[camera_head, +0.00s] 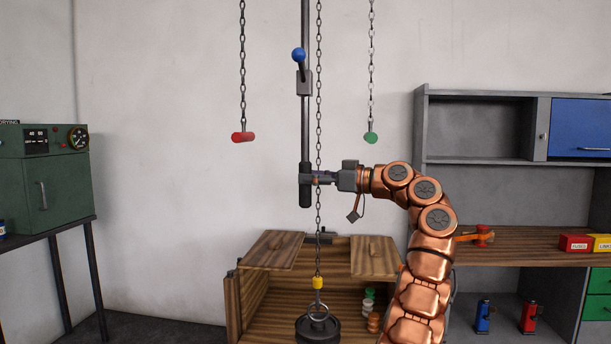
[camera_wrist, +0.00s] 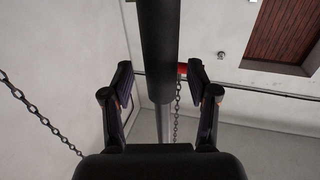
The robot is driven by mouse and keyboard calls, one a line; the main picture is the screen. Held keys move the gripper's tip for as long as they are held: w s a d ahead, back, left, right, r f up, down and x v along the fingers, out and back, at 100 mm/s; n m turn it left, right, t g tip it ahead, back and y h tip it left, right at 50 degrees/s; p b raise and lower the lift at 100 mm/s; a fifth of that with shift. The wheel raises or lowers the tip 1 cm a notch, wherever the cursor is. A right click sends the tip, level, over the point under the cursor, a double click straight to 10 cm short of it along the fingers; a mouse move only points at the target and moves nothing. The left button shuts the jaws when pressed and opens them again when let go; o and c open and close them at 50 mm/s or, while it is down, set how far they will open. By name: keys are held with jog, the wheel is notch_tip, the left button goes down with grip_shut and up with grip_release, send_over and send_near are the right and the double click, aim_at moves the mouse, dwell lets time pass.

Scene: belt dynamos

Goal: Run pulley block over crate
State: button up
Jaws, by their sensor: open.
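A wooden crate (camera_head: 248,300) with open lids stands at the lower middle of the head view. A chain (camera_head: 319,120) hangs into it, ending in a yellow fitting (camera_head: 318,283) above a dark round weight with a ring (camera_head: 318,328); whether they are joined is unclear. A vertical pole (camera_head: 305,130) carries a blue-knobbed lever (camera_head: 299,55) and a black grip (camera_head: 306,190) at its lower end. My gripper (camera_head: 316,179) is open at this grip. In the wrist view the dark grip (camera_wrist: 158,50) runs between my two spread fingers (camera_wrist: 160,105); contact is unclear.
A chain with a red handle (camera_head: 243,137) hangs left, one with a green knob (camera_head: 370,137) right. Small spools (camera_head: 371,305) stand in the crate. A green machine (camera_head: 45,180) on a table stands left; a grey shelf (camera_head: 470,160) with a wooden worktop (camera_head: 530,248) stands right.

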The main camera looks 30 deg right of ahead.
jog(key=shift+x, duration=0.85)
jog(key=shift+a, duration=0.1)
grip_shut()
